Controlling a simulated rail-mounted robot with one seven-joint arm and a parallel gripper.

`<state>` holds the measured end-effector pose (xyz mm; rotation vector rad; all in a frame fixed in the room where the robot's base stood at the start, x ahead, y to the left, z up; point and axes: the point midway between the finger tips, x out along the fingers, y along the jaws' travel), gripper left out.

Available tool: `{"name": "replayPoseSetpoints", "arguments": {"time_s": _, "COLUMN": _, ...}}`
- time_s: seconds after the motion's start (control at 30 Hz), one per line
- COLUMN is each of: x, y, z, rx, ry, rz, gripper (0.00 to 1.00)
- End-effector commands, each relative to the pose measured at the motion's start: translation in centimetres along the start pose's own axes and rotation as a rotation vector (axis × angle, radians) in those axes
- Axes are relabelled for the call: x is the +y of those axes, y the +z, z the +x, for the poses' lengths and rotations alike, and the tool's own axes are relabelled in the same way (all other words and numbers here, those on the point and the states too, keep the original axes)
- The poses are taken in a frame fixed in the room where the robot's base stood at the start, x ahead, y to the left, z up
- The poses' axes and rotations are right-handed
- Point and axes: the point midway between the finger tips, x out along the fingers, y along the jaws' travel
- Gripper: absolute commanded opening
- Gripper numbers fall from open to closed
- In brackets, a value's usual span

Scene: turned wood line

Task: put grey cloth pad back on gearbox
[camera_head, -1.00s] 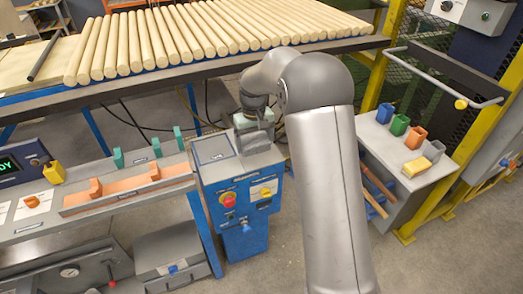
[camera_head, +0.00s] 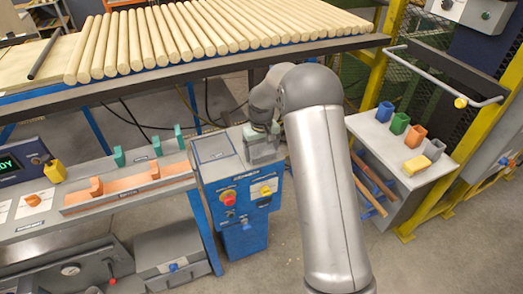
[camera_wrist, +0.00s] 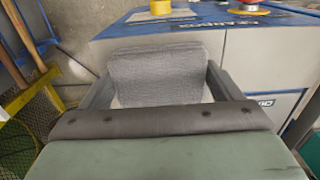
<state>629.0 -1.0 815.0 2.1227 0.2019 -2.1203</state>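The grey cloth pad (camera_wrist: 158,72) sits between the two fingers of my gripper (camera_wrist: 160,88) in the wrist view, with both fingers against its sides. In the head view my gripper (camera_head: 262,150) points down over the right part of the grey top of a blue control cabinet (camera_head: 243,215). The pad cannot be made out there. I cannot tell whether the pad touches the surface below it. I cannot pick out the gearbox with certainty in either view.
The cabinet has a red button (camera_head: 229,197) and a yellow-backed switch (camera_head: 264,189). A dark-framed grey panel (camera_head: 213,148) lies left of my gripper. Wooden rods (camera_head: 190,35) lie on the rack behind. Coloured bins stand on a grey side table (camera_head: 372,135) at right.

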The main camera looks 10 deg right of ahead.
Motion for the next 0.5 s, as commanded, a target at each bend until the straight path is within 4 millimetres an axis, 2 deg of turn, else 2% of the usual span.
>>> {"name": "replayPoseSetpoints", "arguments": {"time_s": 0.03, "x": 0.0, "y": 0.0, "z": 0.0, "rx": 0.0, "ry": 0.0, "rz": 0.0, "gripper": 0.96}}
{"name": "replayPoseSetpoints", "arguments": {"time_s": 0.07, "x": 0.0, "y": 0.0, "z": 0.0, "rx": 0.0, "ry": 0.0, "rz": 0.0, "gripper": 1.0}}
{"name": "replayPoseSetpoints", "arguments": {"time_s": 0.27, "x": 0.0, "y": 0.0, "z": 0.0, "rx": 0.0, "ry": 0.0, "rz": 0.0, "gripper": 1.0}}
{"name": "replayPoseSetpoints", "arguments": {"time_s": 0.37, "x": 0.0, "y": 0.0, "z": -0.6, "rx": 0.001, "ry": 0.0, "rz": 0.0, "gripper": 1.0}}
{"name": "replayPoseSetpoints", "arguments": {"time_s": 0.5, "x": 0.0, "y": -0.1, "z": -2.5, "rx": 0.004, "ry": 0.001, "rz": 0.0, "gripper": 1.0}}
